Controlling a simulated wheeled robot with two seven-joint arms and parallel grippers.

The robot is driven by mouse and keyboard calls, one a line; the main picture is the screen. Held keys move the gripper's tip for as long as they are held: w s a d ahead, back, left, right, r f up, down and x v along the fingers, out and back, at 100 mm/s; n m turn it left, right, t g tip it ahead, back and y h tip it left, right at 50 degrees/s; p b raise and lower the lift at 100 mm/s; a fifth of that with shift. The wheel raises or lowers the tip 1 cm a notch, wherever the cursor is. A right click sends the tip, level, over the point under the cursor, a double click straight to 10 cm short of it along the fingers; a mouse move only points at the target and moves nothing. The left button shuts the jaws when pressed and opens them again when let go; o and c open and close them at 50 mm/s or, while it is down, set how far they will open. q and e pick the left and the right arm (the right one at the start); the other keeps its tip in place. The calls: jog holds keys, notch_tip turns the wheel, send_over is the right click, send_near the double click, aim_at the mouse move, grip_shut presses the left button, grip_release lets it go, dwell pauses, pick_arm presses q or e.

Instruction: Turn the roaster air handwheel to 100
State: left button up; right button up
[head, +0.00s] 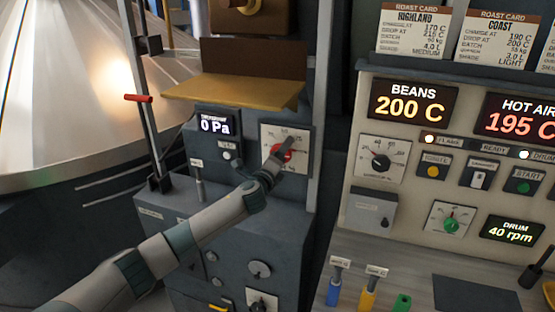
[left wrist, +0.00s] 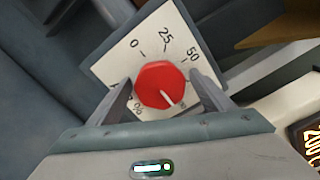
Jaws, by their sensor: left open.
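The red handwheel (left wrist: 160,86) sits on a square white dial plate (left wrist: 172,20) marked 0, 25 and 50, with further marks partly hidden. Its white pointer line aims to the lower right in the left wrist view, past the 50 mark, near a mark I cannot read. My left gripper (left wrist: 160,80) is open, with one finger on each side of the handwheel; I cannot tell whether they touch it. In the head view, the gripper (head: 277,162) partly covers the red handwheel and the dial plate (head: 268,132). My right gripper is not in view.
A display (head: 215,124) reading 0 Pa is left of the dial. A tan ledge (head: 235,92) juts out above it. A red-tipped lever (head: 138,98) stands at left. A control panel with BEANS 200 C (head: 413,102) and several knobs is at right.

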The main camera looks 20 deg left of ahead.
pick_arm(q)
jog(key=s+b, duration=0.5)
jog(key=s, duration=1.2)
jog(key=shift+s+a, duration=0.2)
